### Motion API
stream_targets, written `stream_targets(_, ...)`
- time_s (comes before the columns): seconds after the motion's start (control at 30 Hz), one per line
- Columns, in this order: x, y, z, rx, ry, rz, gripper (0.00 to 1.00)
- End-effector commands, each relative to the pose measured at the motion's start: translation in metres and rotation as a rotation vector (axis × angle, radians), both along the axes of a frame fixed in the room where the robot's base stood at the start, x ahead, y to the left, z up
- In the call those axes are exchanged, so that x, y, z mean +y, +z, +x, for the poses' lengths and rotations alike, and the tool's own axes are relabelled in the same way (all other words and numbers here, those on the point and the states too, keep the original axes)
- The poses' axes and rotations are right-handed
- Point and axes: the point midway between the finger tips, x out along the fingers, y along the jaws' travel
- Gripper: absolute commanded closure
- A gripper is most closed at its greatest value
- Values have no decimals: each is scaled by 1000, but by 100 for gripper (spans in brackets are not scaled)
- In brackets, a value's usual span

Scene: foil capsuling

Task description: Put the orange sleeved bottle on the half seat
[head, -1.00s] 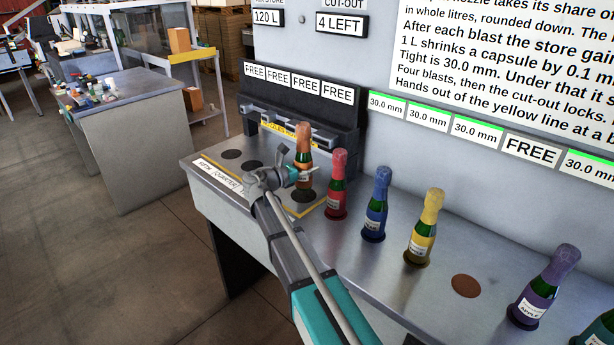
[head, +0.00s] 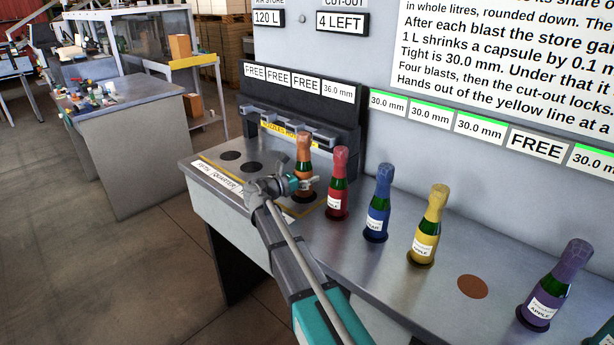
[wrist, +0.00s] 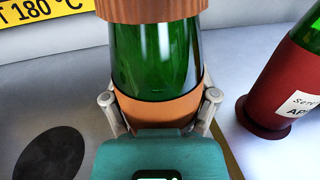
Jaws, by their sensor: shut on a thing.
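The orange sleeved bottle (head: 304,155), green glass with an orange cap and orange lower band, stands upright at the right end of the row of dark seats (head: 251,168) on the bench. The display above that end reads 36.0 mm; the other three read FREE. My gripper (head: 303,184) is shut around the bottle's lower part. In the wrist view the fingers (wrist: 160,100) press both sides of its orange band (wrist: 160,108). The bottle's base is hidden there by my gripper. The seat label strip (head: 218,176) is partly covered by my arm, so I cannot read which name belongs to this seat.
A red bottle (head: 338,185) stands close to the right, then blue (head: 378,205), yellow (head: 428,227) and purple (head: 556,287) ones. An empty brown spot (head: 472,286) lies between yellow and purple. The nozzle housing (head: 300,125) with a yellow warning strip stands behind the seats.

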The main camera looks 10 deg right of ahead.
Motion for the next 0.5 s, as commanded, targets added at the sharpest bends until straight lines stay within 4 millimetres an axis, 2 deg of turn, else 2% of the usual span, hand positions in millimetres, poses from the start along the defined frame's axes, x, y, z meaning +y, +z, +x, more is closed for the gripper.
stream_targets(0.1, 0, -3, 0, 0, 0, -1, 85)
stream_targets(0.13, 0, -3, 0, 0, 0, 0, 20)
stream_targets(0.2, 0, -2, 0, 0, 0, 0, 7)
stream_targets(0.27, 0, -2, 0, 0, 0, 0, 0)
stream_targets(0.5, 0, -2, 0, 0, 0, 0, 0)
